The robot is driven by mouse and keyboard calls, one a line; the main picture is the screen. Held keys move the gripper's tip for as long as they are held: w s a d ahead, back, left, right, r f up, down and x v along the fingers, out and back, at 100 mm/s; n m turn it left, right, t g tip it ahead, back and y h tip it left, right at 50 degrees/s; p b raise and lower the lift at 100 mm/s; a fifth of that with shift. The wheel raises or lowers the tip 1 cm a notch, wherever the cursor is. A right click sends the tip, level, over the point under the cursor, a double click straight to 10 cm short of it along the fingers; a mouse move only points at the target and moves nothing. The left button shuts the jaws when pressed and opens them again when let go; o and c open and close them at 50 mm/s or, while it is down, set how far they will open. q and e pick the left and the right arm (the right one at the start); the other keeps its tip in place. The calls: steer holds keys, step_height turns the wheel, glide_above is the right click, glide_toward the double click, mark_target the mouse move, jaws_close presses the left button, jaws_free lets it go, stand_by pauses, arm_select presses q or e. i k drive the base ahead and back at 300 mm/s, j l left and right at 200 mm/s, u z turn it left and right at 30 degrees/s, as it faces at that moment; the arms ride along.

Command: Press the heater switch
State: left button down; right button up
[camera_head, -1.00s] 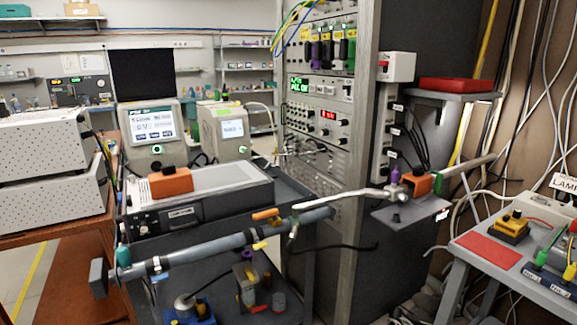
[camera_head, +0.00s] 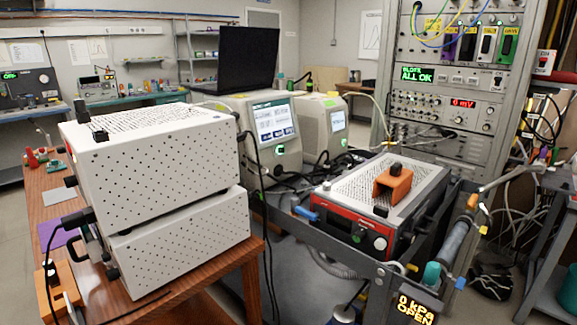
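Neither of my grippers is in view. I cannot tell for sure which control is the heater switch, as I can read no heater label. An orange block with a black knob (camera_head: 58,285) sits on the wooden table at the lower left, with a black cable beside it. A grey box with a red-edged front panel (camera_head: 352,232) stands on the dark cart and carries an orange bracket (camera_head: 391,184) with a black knob above it. Small round knobs show on its front.
Two stacked white perforated boxes (camera_head: 150,170) stand on the wooden table (camera_head: 170,297). Screen devices (camera_head: 268,128) are behind them. An instrument rack (camera_head: 455,85) rises at the right. A pipe with a "0 kPa OPEN" display (camera_head: 416,308) is at the lower right. Open floor lies at left.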

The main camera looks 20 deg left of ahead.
mark_target(61, 150)
steer(key=j+z, duration=0.1)
steer(key=j, duration=0.85)
steer(key=k+j, duration=0.1)
steer(key=j, duration=0.85)
steer(key=j+z, duration=0.15)
steer(key=j, duration=0.8)
steer(key=i+j, duration=0.1)
steer(key=j, duration=0.35)
steer(key=i+j, duration=0.1)
steer(key=j, duration=0.35)
